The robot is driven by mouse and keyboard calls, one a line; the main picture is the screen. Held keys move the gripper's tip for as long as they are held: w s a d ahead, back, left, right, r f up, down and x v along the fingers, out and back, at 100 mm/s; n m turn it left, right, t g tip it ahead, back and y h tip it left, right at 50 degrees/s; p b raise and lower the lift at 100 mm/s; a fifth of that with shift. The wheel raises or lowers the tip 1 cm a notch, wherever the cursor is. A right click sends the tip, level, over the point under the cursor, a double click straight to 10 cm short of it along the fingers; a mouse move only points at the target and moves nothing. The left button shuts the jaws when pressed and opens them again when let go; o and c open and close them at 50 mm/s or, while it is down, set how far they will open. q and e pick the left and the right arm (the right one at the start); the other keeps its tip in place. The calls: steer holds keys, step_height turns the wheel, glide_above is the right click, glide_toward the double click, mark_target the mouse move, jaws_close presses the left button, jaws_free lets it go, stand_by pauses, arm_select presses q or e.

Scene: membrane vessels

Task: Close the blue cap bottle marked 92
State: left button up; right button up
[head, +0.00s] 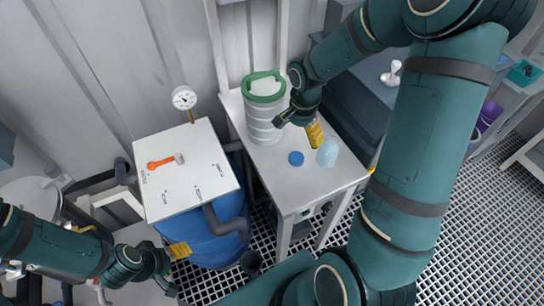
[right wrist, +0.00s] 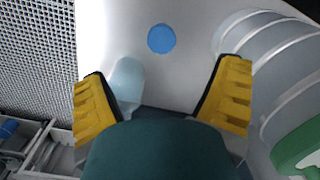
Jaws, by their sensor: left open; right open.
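A pale blue translucent bottle (head: 327,152) stands near the right edge of the small white table; it also shows in the right wrist view (right wrist: 128,78). No number is legible on it. A round blue cap (head: 296,158) lies on the table just left of the bottle, apart from it; it shows in the right wrist view (right wrist: 161,38). My right gripper (head: 298,126) is open and empty above the table, behind the cap and bottle. Its spread yellow-padded fingers (right wrist: 167,95) show in the wrist view. My left gripper (head: 176,268) is open, low at the left, away from the table.
A ribbed container with a green rim (head: 264,88) stands at the table's back left. The white table (head: 305,185) is bare towards the front. Left of it, a white board (head: 192,190) with an orange-handled tool (head: 163,162) covers a blue drum (head: 218,245). A gauge (head: 184,98) stands behind.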

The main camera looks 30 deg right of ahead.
arm_select(q)
steer(key=shift+w+a, duration=0.15)
steer(key=shift+a, duration=0.45)
arm_select(e)
steer(key=shift+w+d+r+m, duration=0.2)
steer(key=shift+w+r+m, duration=0.25)
steer(key=shift+r, duration=0.15)
arm_select(q)
steer(key=shift+s+f+b, duration=0.25)
steer(key=shift+f+b, duration=0.65)
arm_select(e)
glide_above(296, 158)
step_height(296, 158, down, 9)
steer(key=shift+w+a+r, duration=0.15)
step_height(296, 158, down, 5)
steer(key=shift+f+b, duration=0.1)
steer(key=shift+b, duration=0.5)
arm_select(q)
steer(key=shift+w+f, duration=0.15)
steer(key=shift+f, duration=0.5)
